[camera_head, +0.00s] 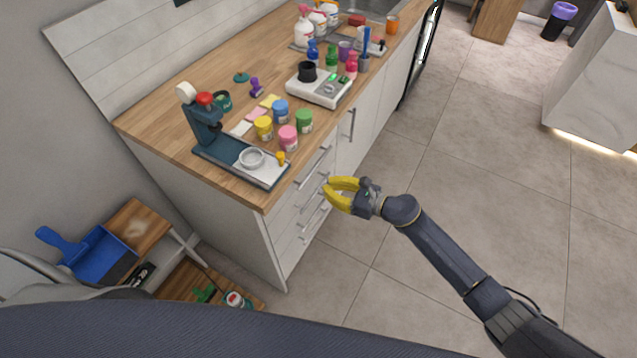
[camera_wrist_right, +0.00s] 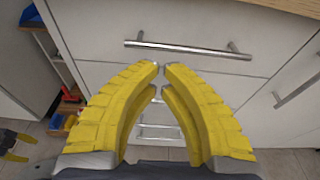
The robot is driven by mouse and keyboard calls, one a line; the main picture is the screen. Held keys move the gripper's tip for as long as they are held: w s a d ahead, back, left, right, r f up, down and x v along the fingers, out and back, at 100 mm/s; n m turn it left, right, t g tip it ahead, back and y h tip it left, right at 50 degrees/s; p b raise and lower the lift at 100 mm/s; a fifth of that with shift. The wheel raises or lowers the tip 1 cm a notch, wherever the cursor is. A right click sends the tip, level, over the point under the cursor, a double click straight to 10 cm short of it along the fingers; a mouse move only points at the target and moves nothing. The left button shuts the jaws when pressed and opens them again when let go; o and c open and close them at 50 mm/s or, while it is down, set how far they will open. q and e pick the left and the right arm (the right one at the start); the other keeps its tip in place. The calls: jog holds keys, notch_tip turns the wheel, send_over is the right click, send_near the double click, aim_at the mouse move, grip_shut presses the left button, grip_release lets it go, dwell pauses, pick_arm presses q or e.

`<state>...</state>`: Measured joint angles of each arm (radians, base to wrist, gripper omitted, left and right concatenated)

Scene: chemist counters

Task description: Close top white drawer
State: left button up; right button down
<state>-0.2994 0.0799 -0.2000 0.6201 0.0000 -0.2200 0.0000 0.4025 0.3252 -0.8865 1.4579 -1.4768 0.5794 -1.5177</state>
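The white drawer unit (camera_head: 283,220) stands under the near end of the wooden counter, with several silver handles one above another. The top white drawer (camera_wrist_right: 100,25) fills the upper right wrist view, with its long bar handle (camera_wrist_right: 190,47). Its front looks about flush; a small gap cannot be ruled out. My right gripper (camera_head: 327,187) has yellow fingers, in front of the drawers and holding nothing. In the wrist view its fingertips (camera_wrist_right: 161,66) almost meet, just below the top handle. My left gripper (camera_wrist_right: 12,147) seems to show at the lower left, small, fingers apart and empty.
The counter (camera_head: 180,110) overhangs the drawers and bears a teal device (camera_head: 240,160), paint jars (camera_head: 289,137) and a white scale (camera_head: 318,88). A cabinet door with a handle (camera_wrist_right: 297,90) adjoins at right. A blue dustpan (camera_head: 100,255) is at left. The tiled floor (camera_head: 480,170) is clear.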

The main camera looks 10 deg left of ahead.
jog(key=v, duration=0.8)
jog(key=w+d+f+m+t+h, duration=0.65)
jog(key=w+d+m, duration=0.5)
jog(key=m, duration=0.75)
jog(key=s+d+f+m+h, duration=0.35)
jog(key=d+f+m, duration=0.4)
jog(key=f, duration=0.35)
jog(key=s+d+f+m+h, duration=0.2)
jog(key=s+d+f+m, duration=0.2)
jog(key=d+f+m, duration=0.5)
jog(key=s+d+f+m+g+h, duration=0.3)
jog(key=s+f+m+g, duration=0.3)
jog(key=s+f, duration=1.3)
jog(key=s+a+f+m+g, duration=0.1)
jog(key=s+f, duration=0.1)
jog(key=s, duration=0.9)
jog(key=s+a+f+m+g, duration=0.1)
jog(key=s+a+f+m, duration=0.1)
jog(key=s, duration=0.9)
jog(key=s+a+f+m+g, duration=0.1)
jog(key=s+f+m+g, duration=0.1)
jog(key=s, duration=0.9)
jog(key=shift+s+a+f, duration=0.3)
jog(key=shift+f, duration=0.2)
